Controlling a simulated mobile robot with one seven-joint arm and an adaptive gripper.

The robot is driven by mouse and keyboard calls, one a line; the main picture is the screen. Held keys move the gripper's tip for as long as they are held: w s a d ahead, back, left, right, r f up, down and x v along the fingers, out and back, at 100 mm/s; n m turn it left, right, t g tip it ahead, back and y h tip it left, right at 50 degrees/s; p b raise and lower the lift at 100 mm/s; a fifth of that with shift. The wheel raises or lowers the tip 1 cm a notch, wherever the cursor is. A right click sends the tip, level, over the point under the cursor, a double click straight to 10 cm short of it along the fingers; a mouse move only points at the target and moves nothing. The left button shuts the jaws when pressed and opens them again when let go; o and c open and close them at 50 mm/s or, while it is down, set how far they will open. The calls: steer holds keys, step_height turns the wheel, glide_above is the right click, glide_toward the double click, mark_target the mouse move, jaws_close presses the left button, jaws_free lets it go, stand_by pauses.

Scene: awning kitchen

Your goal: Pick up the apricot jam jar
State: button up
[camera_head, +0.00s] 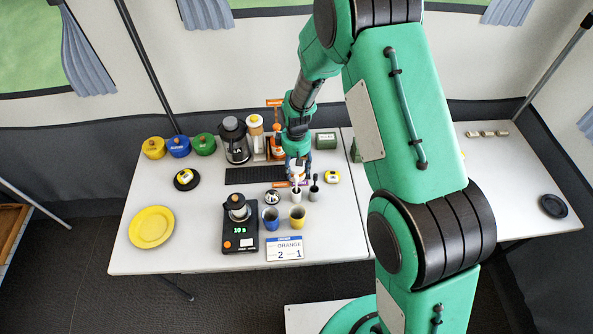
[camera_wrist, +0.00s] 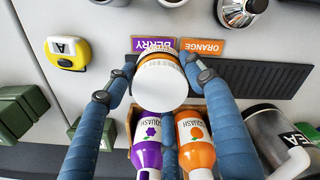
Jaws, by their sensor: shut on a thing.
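My gripper (camera_wrist: 160,66) has its two blue fingers shut on a round jar with a white lid and an orange band (camera_wrist: 160,84), seen from above in the wrist view. I take it for the apricot jam jar; no label text can be read. One finger is on each side of the jar. In the head view my gripper (camera_head: 298,166) is over the back middle of the white table, and the jar is mostly hidden by the fingers. I cannot tell whether the jar is clear of the table.
Purple (camera_wrist: 148,140) and orange (camera_wrist: 194,138) squash bottles stand close beside the jar. BERRY (camera_wrist: 154,45) and ORANGE (camera_wrist: 202,47) signs lie on its other side.

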steer(key=shift+s+a+r+p, duration=0.1)
steer(key=shift+r+p, duration=0.2)
steer(key=shift+r, duration=0.4)
steer(key=s+a, duration=0.2)
steer(key=a, duration=0.1)
steer(key=shift+s+p, duration=0.3)
step_height(320, 180, up, 14)
steer(key=p, duration=0.2)
steer(key=shift+d+f, duration=0.15)
